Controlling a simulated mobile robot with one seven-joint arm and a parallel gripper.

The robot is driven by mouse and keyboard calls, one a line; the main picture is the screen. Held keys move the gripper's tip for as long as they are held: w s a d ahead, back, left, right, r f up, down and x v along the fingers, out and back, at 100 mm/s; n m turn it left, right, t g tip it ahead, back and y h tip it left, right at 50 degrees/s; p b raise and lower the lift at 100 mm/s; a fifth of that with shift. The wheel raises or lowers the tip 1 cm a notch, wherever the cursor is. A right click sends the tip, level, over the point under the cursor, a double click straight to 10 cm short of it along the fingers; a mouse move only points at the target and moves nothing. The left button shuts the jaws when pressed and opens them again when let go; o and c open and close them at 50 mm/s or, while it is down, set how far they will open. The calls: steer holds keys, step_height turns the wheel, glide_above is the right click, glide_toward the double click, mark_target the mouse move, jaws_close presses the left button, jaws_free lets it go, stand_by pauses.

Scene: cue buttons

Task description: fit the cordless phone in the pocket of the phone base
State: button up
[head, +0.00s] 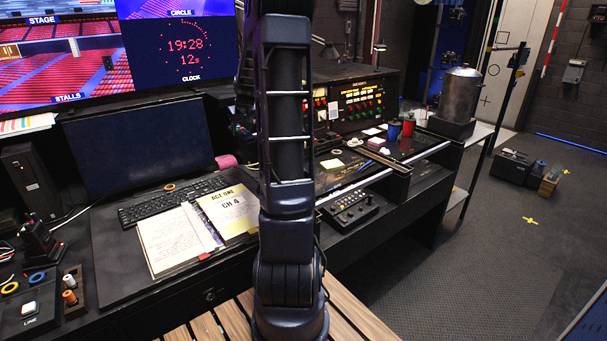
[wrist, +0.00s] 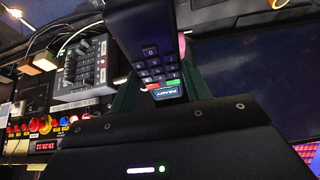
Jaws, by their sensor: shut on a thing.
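The cordless phone (wrist: 148,42) is a dark handset with a grey keypad and a lit screen, seen upside down in the wrist view. My gripper (wrist: 158,88) is shut on it, and the phone extends away from the gripper body. The phone's far end is cut off by the top of the view. In the head view my arm stands upright in the middle, and the gripper and phone are not visible there. A black stand with a small red light, which looks like the phone base (head: 38,240), sits at the desk's far left. I cannot make out its pocket clearly.
A dark monitor (head: 138,143), keyboard (head: 170,200) and open script binder (head: 195,230) fill the desk's middle. Tape rolls (head: 37,278) and a small spool tray (head: 72,289) lie in front of the stand. A fader panel (wrist: 90,62) shows in the wrist view.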

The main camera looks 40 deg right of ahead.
steer(key=s+d+f+m+t+h, duration=0.15)
steer(key=d+f+t, duration=0.25)
steer(key=d, duration=0.6)
steer(key=s+d+f+m+t+h, duration=0.1)
steer(key=d+f+t+h, duration=0.2)
steer(key=d, duration=0.7)
steer(key=s+d+f+t, duration=0.3)
steer(key=s+d+t, duration=0.1)
steer(key=s+d, duration=0.5)
steer(key=s+a+f+n+t+y, duration=0.1)
steer(key=s+t+y, duration=0.15)
steer(key=s, duration=1.05)
steer(key=s+a+f+n+t+y, duration=0.15)
steer(key=s+t, duration=0.25)
steer(key=s, duration=0.9)
steer(key=shift+y, duration=0.25)
steer(key=w+f, duration=0.2)
steer(key=w, duration=0.2)
steer(key=w+f, duration=0.2)
steer(key=w, duration=0.3)
steer(key=w+f, duration=0.3)
steer(key=w, duration=0.1)
steer(key=shift+w+a, duration=0.15)
steer(key=shift+a, duration=0.05)
steer(key=shift+f, duration=0.1)
